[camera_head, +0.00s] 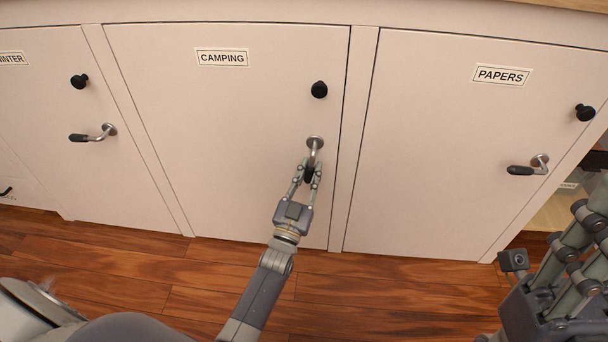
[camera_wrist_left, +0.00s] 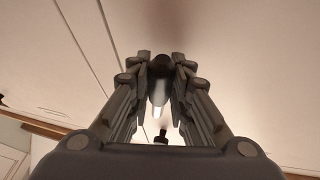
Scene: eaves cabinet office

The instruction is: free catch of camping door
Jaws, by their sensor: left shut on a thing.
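The camping door (camera_head: 225,130) is a pale panel with a CAMPING label (camera_head: 222,57), and it sits flush in its frame. Near its right edge are a black knob (camera_head: 319,89) and, below it, a lever handle (camera_head: 315,143) with a metal neck. The lever points down, unlike the level levers on the neighbouring doors. My left gripper (camera_head: 308,172) is shut on the dark grip of this lever. The left wrist view shows the lever handle (camera_wrist_left: 159,92) between the two fingers. My right gripper (camera_head: 570,265) is partly in view at the lower right, its fingertips cut off.
The winter door's lever (camera_head: 92,134) is at the left, and the papers door (camera_head: 465,150) with its lever (camera_head: 528,168) is at the right. An open compartment (camera_head: 558,208) shows at the far right. The wooden floor (camera_head: 150,270) in front is clear.

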